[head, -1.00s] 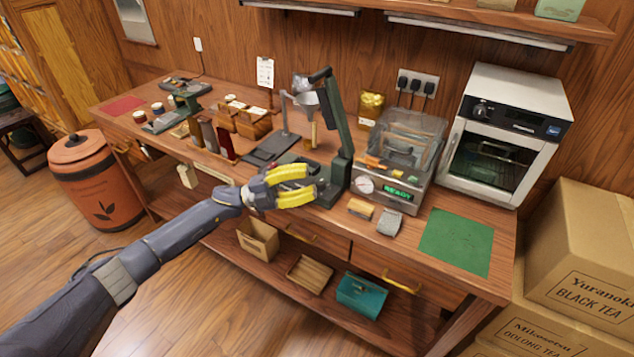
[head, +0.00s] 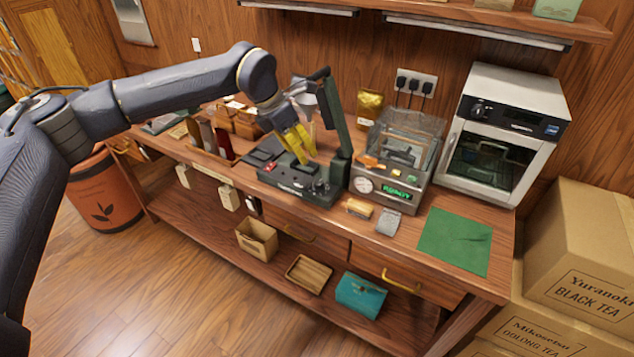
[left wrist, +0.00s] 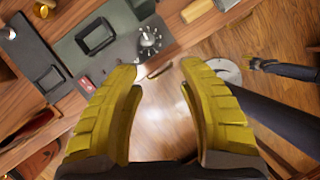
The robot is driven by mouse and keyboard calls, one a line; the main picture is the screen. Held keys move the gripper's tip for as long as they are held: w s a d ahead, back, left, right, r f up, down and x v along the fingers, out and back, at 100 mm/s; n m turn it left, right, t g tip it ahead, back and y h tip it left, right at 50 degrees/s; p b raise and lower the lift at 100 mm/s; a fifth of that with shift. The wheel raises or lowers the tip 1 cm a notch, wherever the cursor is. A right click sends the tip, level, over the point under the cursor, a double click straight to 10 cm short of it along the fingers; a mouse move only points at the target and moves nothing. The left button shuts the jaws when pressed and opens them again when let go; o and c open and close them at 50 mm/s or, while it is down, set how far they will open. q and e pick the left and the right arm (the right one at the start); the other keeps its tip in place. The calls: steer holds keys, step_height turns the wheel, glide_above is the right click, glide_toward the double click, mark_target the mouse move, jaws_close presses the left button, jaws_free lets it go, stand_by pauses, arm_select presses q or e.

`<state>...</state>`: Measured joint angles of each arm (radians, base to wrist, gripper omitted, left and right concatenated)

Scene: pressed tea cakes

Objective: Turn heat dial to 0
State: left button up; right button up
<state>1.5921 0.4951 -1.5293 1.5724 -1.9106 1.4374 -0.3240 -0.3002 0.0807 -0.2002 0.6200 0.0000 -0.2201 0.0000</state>
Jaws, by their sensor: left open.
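The heat dial (left wrist: 150,38) is a round dark knob with pale marks around it, on the dark sealing-press base (head: 285,184) at the front of the bench. In the left wrist view it lies beyond the fingertips, slightly left of the gap. Its exact setting is too small to read. My left gripper (head: 308,158) has yellow fingers pointing down over the press base, close above it. It is open and empty, and its two fingers also show apart in the left wrist view (left wrist: 158,80). The fingers appear clear of the dial.
The press's upright green arm (head: 342,130) stands just right of my left gripper. A clear-lidded machine with a green display (head: 398,192) is further right, beside a white oven (head: 505,130).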

arm_select(q)
glide_toward(318, 182)
steer(key=shift+t+y, duration=0.3)
steer(key=shift+t, duration=0.1)
steer(key=x, duration=1)
steer(key=shift+s+d, duration=0.25)
steer(key=shift+d, duration=0.1)
jaws_close()
